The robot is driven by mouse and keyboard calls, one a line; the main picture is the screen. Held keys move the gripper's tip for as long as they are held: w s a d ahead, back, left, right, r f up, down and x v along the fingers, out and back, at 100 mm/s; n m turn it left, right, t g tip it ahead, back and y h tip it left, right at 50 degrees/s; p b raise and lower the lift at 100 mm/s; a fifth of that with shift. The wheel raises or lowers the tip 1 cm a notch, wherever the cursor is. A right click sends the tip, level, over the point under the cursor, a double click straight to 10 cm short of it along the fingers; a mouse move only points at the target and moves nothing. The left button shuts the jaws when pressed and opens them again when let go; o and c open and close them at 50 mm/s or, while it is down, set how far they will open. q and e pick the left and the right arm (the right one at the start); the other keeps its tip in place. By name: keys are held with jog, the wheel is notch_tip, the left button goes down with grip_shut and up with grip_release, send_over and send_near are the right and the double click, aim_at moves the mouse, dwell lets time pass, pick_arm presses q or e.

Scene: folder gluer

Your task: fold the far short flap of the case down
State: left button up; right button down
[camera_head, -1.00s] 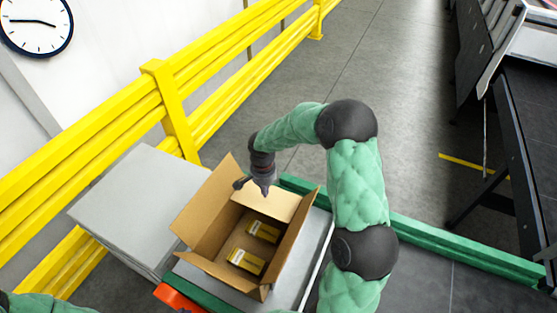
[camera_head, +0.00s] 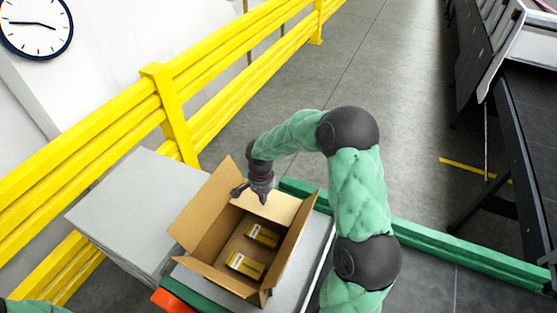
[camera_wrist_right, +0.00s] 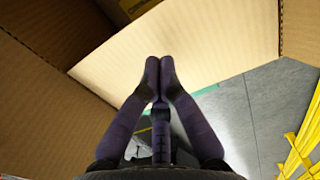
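The open brown case (camera_head: 209,239) stands on a grey surface with its flaps raised or spread outward. Its far short flap (camera_head: 284,208) is a light tan panel at the far end, leaning rather than lying flat over the opening. It fills the upper middle of the wrist view (camera_wrist_right: 215,45). My right gripper (camera_head: 263,196) is at this far end, pointing down. In the wrist view its fingertips (camera_wrist_right: 158,65) are together with nothing between them, and they overlap the flap; I cannot tell whether they touch it. My left gripper is out of view.
Two yellow-and-white cartons (camera_head: 245,264) lie inside the case. A grey stack (camera_head: 130,210) stands to its left, near the yellow guard rail (camera_head: 176,121). A green beam (camera_head: 450,252) runs to the right. Open floor lies beyond the case.

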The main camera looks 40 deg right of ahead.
notch_tip(320, 180, up, 9)
jog(key=p, duration=0.3)
jog(key=shift+f+p, duration=0.2)
jog(key=shift+p, duration=0.2)
dwell(1.6)
